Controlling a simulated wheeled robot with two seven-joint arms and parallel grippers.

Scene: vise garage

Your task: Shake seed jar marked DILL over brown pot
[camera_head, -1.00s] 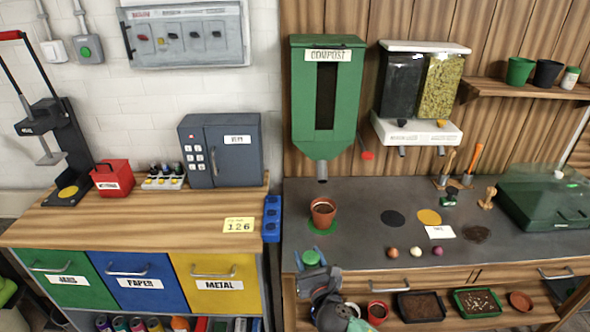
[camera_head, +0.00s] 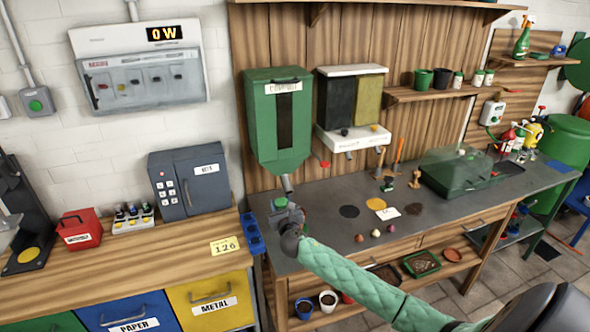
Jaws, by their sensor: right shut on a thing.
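My right gripper (camera_head: 281,210) reaches in on its green-sleeved arm from the lower right. It is shut on a small jar with a green lid (camera_head: 280,202), at the bench's left end below the compost dispenser's spout. Any label on the jar is too small or hidden to read. The brown pot (camera_head: 304,213) is mostly hidden behind the gripper; only a reddish-brown sliver shows at its right. I cannot tell whether the jar is over the pot or in front of it. My left gripper is not in view.
The green compost dispenser (camera_head: 262,120) hangs just above the gripper. A blue holder (camera_head: 252,232) is at the bench's left edge.

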